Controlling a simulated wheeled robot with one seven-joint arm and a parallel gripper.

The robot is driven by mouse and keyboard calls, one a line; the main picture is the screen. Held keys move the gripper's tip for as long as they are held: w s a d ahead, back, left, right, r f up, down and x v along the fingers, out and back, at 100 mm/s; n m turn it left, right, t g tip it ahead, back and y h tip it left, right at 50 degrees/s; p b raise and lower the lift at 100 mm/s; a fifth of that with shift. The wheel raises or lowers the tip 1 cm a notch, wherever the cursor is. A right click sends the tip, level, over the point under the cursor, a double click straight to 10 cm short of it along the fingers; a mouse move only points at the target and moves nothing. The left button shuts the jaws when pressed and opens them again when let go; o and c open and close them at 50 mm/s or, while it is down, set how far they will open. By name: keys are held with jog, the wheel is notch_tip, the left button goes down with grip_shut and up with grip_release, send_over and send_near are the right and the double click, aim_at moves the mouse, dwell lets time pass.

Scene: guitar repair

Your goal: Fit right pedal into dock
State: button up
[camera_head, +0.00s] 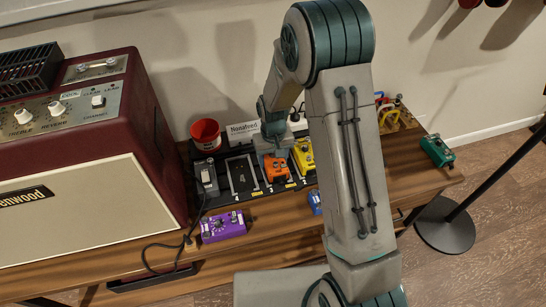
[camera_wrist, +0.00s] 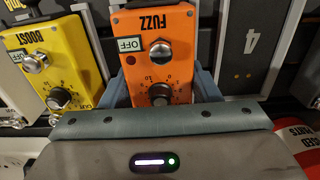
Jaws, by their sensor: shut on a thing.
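An orange FUZZ pedal (camera_head: 276,168) is at the black pedal dock (camera_head: 262,193), just left of the yellow BOOST pedal (camera_head: 304,156). My gripper (camera_head: 273,148) is over the orange pedal from behind. In the wrist view the orange pedal (camera_wrist: 157,60) lies between the two fingers of my gripper (camera_wrist: 162,85), which is shut on it. The yellow pedal (camera_wrist: 52,62) stands beside it there, and a bay marked 4 (camera_wrist: 245,50) shows on the other side. I cannot tell whether the orange pedal's underside touches the dock.
A purple pedal (camera_head: 223,226) lies in front of the dock. A blue pedal (camera_head: 315,201) is partly hidden by my arm. A red cup (camera_head: 206,134) stands behind the dock. The big amplifier (camera_head: 75,160) fills the left. A green pedal (camera_head: 437,150) sits at the table's right end.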

jog(key=o, duration=1.7)
jog(key=shift+r+p, duration=2.8)
jog(key=shift+r, duration=1.15)
